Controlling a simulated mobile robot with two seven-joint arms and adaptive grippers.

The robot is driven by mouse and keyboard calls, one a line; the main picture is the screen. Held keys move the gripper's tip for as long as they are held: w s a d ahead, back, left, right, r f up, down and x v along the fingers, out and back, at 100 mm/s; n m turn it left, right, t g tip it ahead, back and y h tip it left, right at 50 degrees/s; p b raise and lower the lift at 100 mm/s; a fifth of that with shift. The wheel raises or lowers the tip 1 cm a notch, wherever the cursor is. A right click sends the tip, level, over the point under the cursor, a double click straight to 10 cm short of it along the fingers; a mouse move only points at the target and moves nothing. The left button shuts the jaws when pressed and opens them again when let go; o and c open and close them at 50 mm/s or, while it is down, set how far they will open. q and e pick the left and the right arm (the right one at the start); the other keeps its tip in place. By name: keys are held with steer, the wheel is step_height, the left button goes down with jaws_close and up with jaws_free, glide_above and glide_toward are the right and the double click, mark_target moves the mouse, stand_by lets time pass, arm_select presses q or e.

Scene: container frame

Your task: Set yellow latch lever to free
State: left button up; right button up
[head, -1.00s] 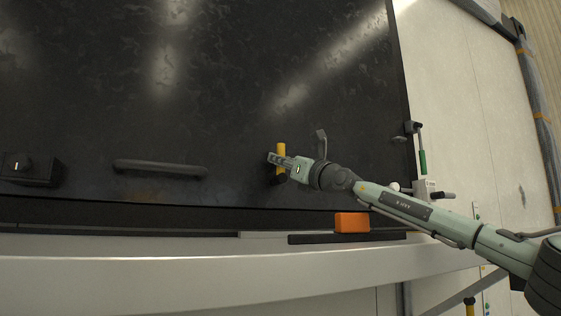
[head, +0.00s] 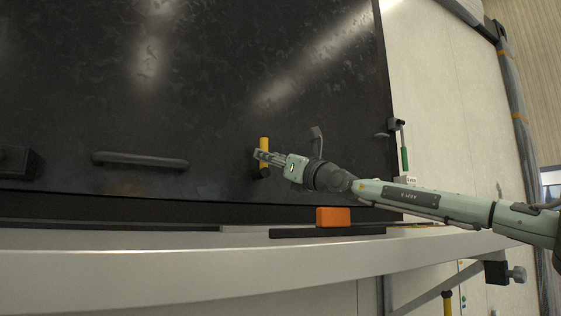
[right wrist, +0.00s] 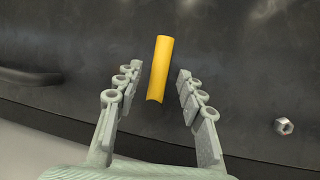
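The yellow latch lever (head: 264,144) stands upright against the black panel, with a dark lower end. It also shows in the right wrist view (right wrist: 160,68) as a plain yellow bar between my fingertips. My right gripper (head: 259,157) is at the lever, and in the head view its fingers cover the lever's middle. In the right wrist view my right gripper (right wrist: 157,80) is open, one finger on each side of the bar with gaps on both sides. My left gripper is not in view.
A dark bar handle (head: 140,160) is on the panel to the left. A small grey bracket (head: 317,139) stands just right of the lever. An orange block (head: 333,217) is below, above a pale rail (head: 150,270). A green-handled lever (head: 404,157) is at the right.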

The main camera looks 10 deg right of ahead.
steer(key=v, duration=0.4)
stand_by(0.6)
